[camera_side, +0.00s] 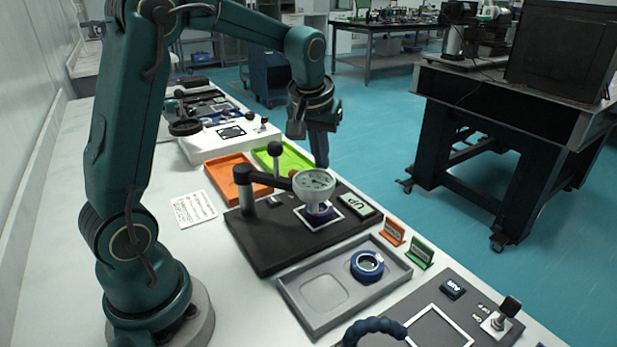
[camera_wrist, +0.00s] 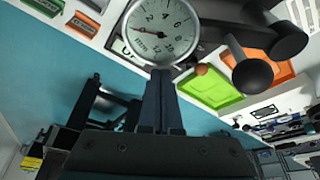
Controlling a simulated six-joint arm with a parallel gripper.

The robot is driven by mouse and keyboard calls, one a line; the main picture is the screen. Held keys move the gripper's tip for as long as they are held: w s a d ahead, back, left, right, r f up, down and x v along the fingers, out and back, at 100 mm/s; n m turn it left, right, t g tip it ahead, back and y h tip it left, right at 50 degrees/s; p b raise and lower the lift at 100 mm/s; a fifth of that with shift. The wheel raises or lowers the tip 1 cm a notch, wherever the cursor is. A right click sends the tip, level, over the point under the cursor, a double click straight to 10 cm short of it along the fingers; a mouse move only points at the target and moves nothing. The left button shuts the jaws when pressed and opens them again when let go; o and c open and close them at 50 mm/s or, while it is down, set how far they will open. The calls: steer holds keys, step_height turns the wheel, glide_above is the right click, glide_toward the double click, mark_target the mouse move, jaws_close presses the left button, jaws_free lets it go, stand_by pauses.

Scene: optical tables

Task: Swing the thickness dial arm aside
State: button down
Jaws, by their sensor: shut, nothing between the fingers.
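The thickness dial (camera_side: 314,182) is a round white-faced gauge on a dark arm (camera_side: 268,180) that runs from an upright pivot post (camera_side: 243,184) on a black base (camera_side: 275,247). The dial stands over a purple piece (camera_side: 318,214) inside a white square outline. A black ball-topped lever (camera_side: 275,151) rises behind the arm. My gripper (camera_side: 320,163) is shut and empty, pointing down just above and behind the dial. In the wrist view the dial face (camera_wrist: 158,30) fills the top, and my closed fingertips (camera_wrist: 160,74) overlap its lower edge; I cannot tell whether they touch.
An orange tray (camera_side: 215,184) and a green tray (camera_side: 287,149) lie behind the base. A grey tray (camera_side: 292,287) with a blue ring (camera_side: 367,265) lies in front. Small orange (camera_side: 393,231) and green (camera_side: 420,250) signs stand at right. A printed card (camera_side: 194,208) lies at left.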

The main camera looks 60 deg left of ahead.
mark_target(316, 191)
steer(key=shift+s, duration=0.1)
steer(key=shift+s+d+m+h, duration=0.3)
steer(key=shift+s+d+m, duration=0.4)
steer(key=shift+d+m, duration=0.1)
steer(key=s+d+m, duration=0.1)
steer(key=s, duration=0.1)
steer(key=s+d+m, duration=0.1)
steer(key=s, duration=0.1)
steer(key=s+d+m+h, duration=0.1)
steer(key=m, duration=0.1)
steer(key=shift+s+d+t, duration=0.2)
steer(key=shift+s+t, duration=0.1)
steer(key=shift+s, duration=0.1)
steer(key=shift+s+d, duration=0.25)
steer(key=shift+s, duration=1.05)
steer(key=shift+w, duration=0.15)
steer(key=shift+w+d, duration=0.15)
steer(key=shift+w, duration=0.8)
steer(key=shift+w+d, duration=0.15)
steer(key=shift+w, duration=0.8)
steer(key=v, duration=1)
steer(key=shift+a, duration=0.5)
steer(key=shift+r, duration=0.15)
